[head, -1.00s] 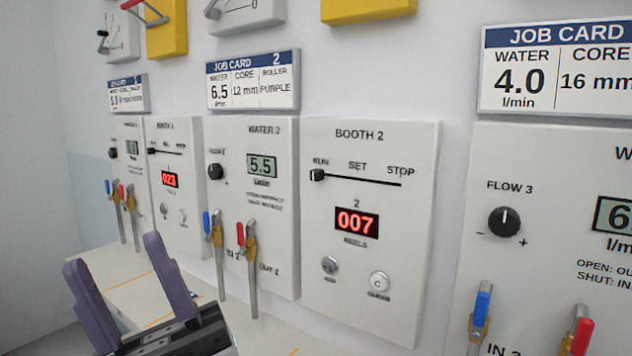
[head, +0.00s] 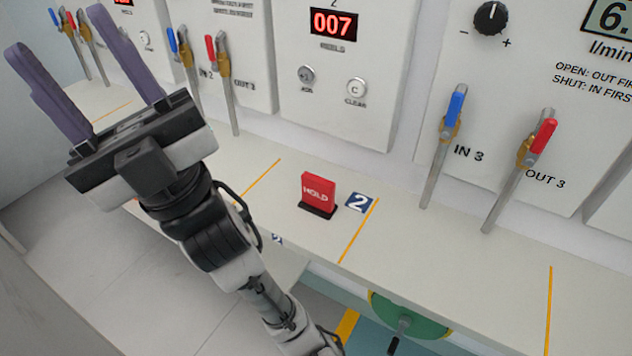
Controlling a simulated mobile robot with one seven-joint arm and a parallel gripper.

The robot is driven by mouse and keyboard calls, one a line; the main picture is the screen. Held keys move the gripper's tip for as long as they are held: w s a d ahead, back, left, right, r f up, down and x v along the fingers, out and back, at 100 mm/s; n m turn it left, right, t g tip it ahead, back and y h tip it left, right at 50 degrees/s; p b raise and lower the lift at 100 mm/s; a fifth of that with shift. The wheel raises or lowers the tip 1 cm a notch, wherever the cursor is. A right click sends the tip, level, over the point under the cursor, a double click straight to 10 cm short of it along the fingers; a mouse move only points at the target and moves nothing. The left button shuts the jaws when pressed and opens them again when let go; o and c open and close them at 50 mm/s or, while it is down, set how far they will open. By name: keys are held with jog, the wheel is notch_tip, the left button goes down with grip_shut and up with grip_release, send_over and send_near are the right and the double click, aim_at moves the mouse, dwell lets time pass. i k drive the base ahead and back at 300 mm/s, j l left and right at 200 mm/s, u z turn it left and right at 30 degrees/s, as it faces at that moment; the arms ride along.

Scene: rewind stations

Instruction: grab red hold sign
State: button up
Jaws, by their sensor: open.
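The red hold sign (head: 318,190) stands upright on a black base on the pale bench, just left of a blue number 2 label (head: 358,202). White HOLD lettering faces the camera. My gripper (head: 72,28) is at the upper left of the head view, its two purple fingers spread apart with nothing between them. It is well to the left of the sign in the picture and apart from it. The sign is fully in view.
The bench (head: 430,240) is clear around the sign, with orange lines across it. Upright pipes with blue (head: 455,105) and red (head: 543,136) valve handles stand behind, along the wall panels. A green disc with a handle (head: 410,318) is below the bench edge.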

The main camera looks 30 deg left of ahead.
aim_at(318, 192)
jog(key=k+j+z, duration=0.15)
jog(key=j+z, duration=0.2)
jog(key=k+j+z, duration=0.2)
jog(key=j+z, duration=0.2)
jog(key=k+j+z, duration=0.35)
jog(key=i+j, duration=0.1)
